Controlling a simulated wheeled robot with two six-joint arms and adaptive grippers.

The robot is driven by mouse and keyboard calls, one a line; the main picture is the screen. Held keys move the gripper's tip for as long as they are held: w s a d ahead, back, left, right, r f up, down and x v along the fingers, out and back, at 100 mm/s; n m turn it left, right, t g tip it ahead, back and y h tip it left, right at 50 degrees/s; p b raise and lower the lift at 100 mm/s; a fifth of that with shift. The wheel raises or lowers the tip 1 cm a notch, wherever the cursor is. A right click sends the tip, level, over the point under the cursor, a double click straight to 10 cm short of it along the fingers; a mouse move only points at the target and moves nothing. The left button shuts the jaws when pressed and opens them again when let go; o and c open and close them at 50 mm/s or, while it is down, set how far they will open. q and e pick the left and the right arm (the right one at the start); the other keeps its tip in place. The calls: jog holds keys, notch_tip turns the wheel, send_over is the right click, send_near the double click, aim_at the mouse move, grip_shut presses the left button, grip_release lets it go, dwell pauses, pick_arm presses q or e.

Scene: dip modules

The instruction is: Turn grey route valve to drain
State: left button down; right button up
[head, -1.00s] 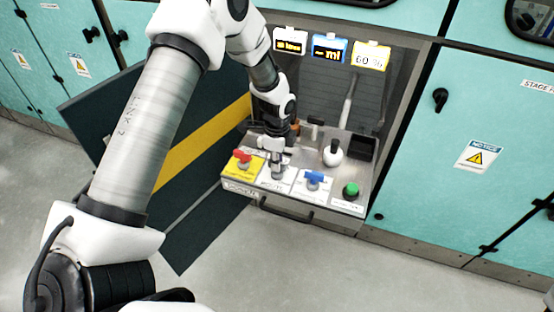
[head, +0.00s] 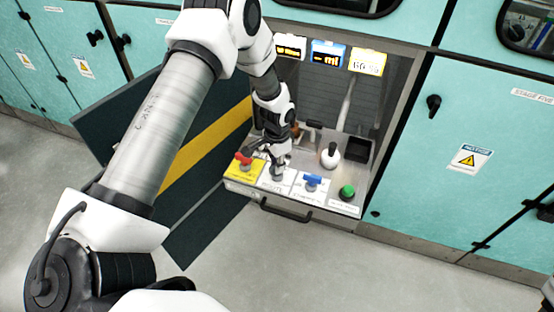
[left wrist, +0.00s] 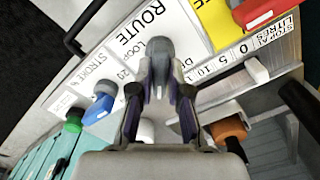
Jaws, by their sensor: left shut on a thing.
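The grey route valve (head: 277,173) stands on the white ROUTE plate between the red and blue valves. In the left wrist view the grey handle (left wrist: 160,58) points up the picture, over the ROUTE label. My left gripper (left wrist: 160,88) is shut on this handle, one finger on each side. In the head view my left gripper (head: 275,158) is at the valve and partly covers it. The drain mark cannot be made out. My right gripper is not in view.
The red valve (head: 243,159) is close on the left, and the blue valve (head: 313,181) and green button (head: 347,191) are on the right. A white rounded thing with a black knob (head: 330,155) stands behind. An orange-brown part (left wrist: 226,130) is near the gripper.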

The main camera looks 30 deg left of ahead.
pick_arm(q)
jog(key=n+p, duration=0.2)
jog(key=n, duration=0.2)
jog(key=shift+n+p, duration=0.85)
jog(key=shift+n, duration=1.05)
jog(key=shift+f, duration=0.1)
jog(key=c, duration=1.1)
grip_release()
notch_tip(320, 180, up, 12)
